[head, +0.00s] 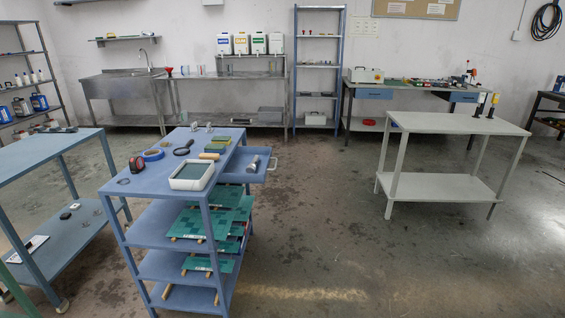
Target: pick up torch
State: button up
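A small silver-grey object (254,163) that looks like a torch lies in the open blue drawer (232,176) at the right side of the blue cart (172,152). It is small in the picture, so I cannot be sure that it is the torch. My gripper is not in view.
The cart top holds a white tray (192,175), blue tape (153,155) and a black magnifier-like tool (184,147). Green boards (202,223) lie on its shelves. A blue table (45,145) stands left and a pale table (455,123) right. The floor between cart and pale table is clear.

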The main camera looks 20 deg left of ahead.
aim_at(251, 168)
jog(key=i, duration=1.8)
jog(key=u, duration=1.6)
